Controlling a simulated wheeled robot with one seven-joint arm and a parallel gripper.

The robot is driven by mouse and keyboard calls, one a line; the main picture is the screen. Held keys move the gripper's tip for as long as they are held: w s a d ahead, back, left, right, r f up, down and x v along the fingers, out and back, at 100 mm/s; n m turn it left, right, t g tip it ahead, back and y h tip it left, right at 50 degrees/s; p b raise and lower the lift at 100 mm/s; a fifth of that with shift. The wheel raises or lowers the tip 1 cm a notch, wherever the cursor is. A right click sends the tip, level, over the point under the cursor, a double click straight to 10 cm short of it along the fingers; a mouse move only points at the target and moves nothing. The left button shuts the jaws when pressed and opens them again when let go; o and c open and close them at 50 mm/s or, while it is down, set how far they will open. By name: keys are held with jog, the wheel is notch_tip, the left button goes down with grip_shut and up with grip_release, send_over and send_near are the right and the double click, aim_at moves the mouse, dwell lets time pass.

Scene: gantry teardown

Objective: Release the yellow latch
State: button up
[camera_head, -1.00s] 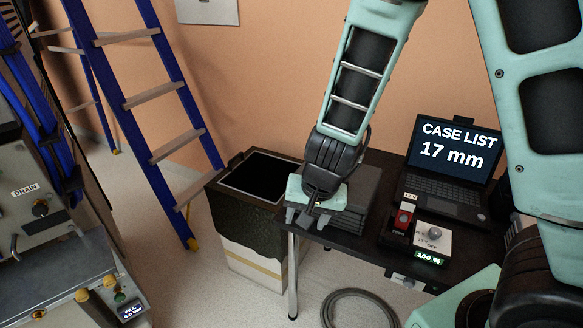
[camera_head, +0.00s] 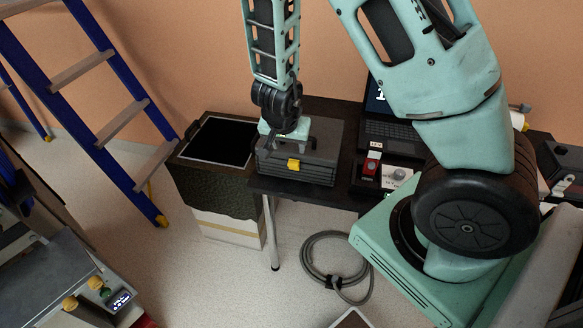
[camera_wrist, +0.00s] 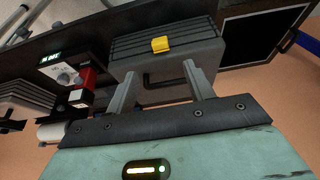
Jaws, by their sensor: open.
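The yellow latch (camera_head: 294,164) is on the front face of a grey ribbed case (camera_head: 318,172) that stands on the black table. In the wrist view the latch (camera_wrist: 160,44) shows at the upper middle, on the case (camera_wrist: 207,47), with a dark handle (camera_wrist: 150,78) nearer to me. My gripper (camera_head: 286,136) is over the top of the case, behind the latch. In the wrist view its two fingers (camera_wrist: 159,68) are spread apart with nothing between them and stop short of the latch. I cannot tell whether they touch the case.
The black table (camera_head: 262,183) also bears a laptop (camera_head: 385,133) and a small control box (camera_head: 398,177) to the right. A blue ladder (camera_head: 75,103) leans further left. A coiled hose (camera_head: 307,255) lies on the floor.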

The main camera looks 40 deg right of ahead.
aim_at(293, 163)
jog(key=b+x, duration=0.5)
jog(key=x, duration=0.6)
jog(key=c, duration=1)
